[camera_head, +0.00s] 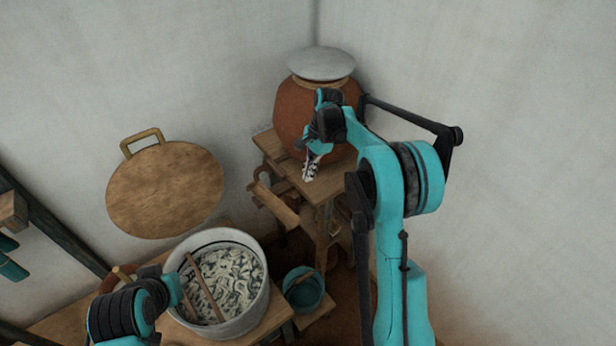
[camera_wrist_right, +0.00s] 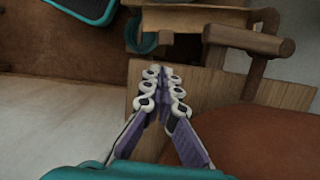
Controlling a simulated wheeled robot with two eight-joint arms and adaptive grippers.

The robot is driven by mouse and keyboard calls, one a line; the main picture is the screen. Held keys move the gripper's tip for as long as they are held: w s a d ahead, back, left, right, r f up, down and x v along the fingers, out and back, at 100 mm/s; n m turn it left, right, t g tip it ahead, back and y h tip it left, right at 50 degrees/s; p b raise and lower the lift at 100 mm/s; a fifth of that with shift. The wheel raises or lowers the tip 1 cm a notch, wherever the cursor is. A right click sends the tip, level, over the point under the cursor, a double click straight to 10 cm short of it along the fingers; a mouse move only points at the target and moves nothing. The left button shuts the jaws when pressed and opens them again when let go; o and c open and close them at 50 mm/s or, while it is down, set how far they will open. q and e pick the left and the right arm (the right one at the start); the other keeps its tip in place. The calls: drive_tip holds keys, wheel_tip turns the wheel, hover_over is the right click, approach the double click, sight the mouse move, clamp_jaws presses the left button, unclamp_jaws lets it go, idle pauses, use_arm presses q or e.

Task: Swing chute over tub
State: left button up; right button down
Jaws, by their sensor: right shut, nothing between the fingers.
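In the head view the pale round tub (camera_head: 262,296) stands low at centre-left, filled with dark and pale mottled contents, with wooden sticks across it. A wooden trough-like piece, which looks like the chute (camera_head: 276,206), juts from the wooden stand, up and right of the tub and not over it. My right gripper (camera_head: 311,172) is shut and empty, above the stand's top and right of the chute. In the right wrist view its fingertips (camera_wrist_right: 161,87) meet over the boards. My left arm is at the lower left, partly covering the tub's left side; its fingers do not show.
A lidded clay pot (camera_head: 295,107) stands on the wooden stand (camera_head: 269,146), close behind my right gripper. A small teal bucket (camera_head: 303,304) is right of the tub. A round wooden lid (camera_head: 166,190) with a handle leans on the wall.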

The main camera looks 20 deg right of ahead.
sight(304, 191)
use_arm(q)
drive_tip(key=shift+f+b, duration=0.8)
drive_tip(key=shift+f, duration=0.15)
use_arm(e)
drive_tip(key=x, duration=0.7)
drive_tip(key=shift+a+f, duration=0.1)
drive_tip(key=shift+f, duration=0.25)
